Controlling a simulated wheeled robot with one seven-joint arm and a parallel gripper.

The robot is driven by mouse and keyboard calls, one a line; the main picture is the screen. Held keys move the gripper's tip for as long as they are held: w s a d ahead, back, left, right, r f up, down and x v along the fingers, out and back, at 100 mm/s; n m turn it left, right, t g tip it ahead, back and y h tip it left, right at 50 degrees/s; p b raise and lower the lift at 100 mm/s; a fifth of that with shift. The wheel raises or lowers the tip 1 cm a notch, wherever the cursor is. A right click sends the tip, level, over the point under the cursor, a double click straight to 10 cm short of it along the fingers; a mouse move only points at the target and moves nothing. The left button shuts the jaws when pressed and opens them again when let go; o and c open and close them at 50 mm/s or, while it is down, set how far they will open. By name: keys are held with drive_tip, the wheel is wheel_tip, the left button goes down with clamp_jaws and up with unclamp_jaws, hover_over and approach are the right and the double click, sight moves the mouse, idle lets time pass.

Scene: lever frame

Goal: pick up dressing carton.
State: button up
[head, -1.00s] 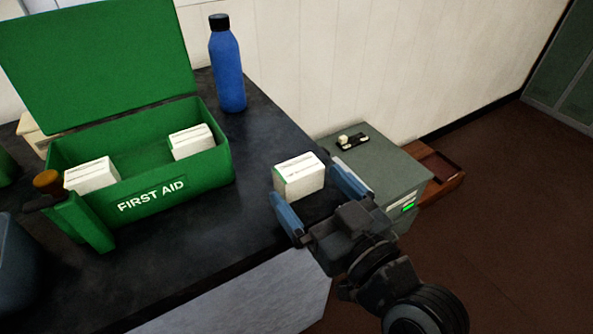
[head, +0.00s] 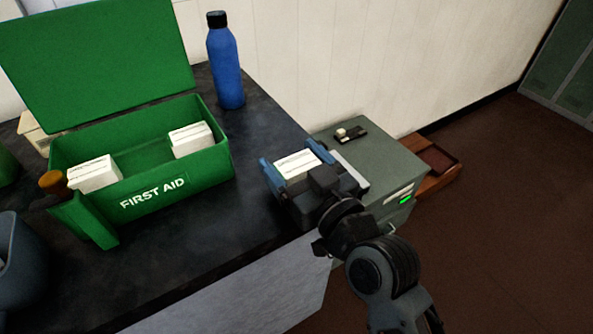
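The dressing carton (head: 298,164) is a small white box near the right end of the dark counter. My gripper (head: 295,160) reaches over it from the front right. Its two blue fingers lie along the carton's left and right sides, close against them, and the gripper looks shut on it. My gripper's body hides the carton's front and lower part, so I cannot tell whether it still touches the counter.
An open green first aid box (head: 205,168) holds white cartons at left (head: 95,173) and right (head: 191,139). A blue bottle (head: 226,68) stands behind. A grey cabinet (head: 385,160) adjoins the counter's right edge. Counter between box and gripper is clear.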

drive_tip(key=c, duration=0.5)
drive_tip(key=shift+r, duration=0.1)
